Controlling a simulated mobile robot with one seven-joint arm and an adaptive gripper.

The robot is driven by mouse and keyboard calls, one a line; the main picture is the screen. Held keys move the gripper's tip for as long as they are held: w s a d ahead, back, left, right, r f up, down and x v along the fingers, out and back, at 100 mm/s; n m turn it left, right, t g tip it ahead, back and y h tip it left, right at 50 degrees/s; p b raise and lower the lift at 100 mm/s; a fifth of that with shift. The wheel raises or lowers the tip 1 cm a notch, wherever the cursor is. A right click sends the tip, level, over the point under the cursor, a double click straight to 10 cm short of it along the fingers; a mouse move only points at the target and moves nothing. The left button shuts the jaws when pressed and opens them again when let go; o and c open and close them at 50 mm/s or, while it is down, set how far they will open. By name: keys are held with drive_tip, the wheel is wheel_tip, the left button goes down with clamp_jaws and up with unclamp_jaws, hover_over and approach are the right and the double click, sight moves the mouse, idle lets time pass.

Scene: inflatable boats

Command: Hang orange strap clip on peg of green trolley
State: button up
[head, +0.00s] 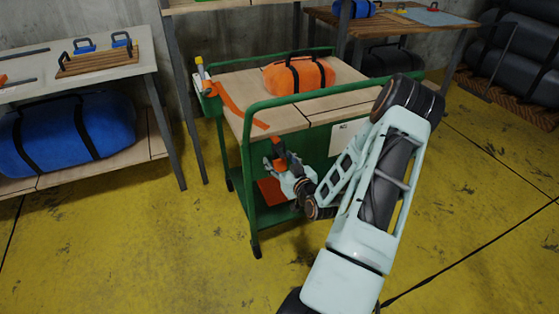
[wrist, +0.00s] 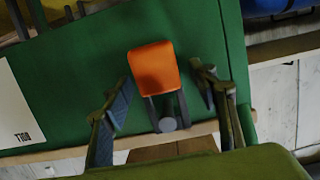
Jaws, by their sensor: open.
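The green trolley (head: 318,92) stands in the middle of the head view, and its green side panel (wrist: 95,75) fills much of the wrist view. In the wrist view an orange clip (wrist: 155,66) with two dark prongs lies against that panel. A round grey peg end (wrist: 168,124) shows between the prongs; I cannot tell whether they bear on it. My gripper (wrist: 165,85) is open, one finger on each side of the clip with gaps. In the head view my gripper (head: 279,160) is at the trolley's side, below its top; the clip is hard to make out there.
An orange bag (head: 300,76) and a loose orange strap (head: 238,104) lie on the trolley top. A table (head: 70,77) with a blue bag (head: 68,133) below stands left. The yellow floor is clear in front.

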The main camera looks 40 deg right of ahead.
drive_tip(key=v, duration=1.2)
drive_tip(key=shift+d, duration=0.1)
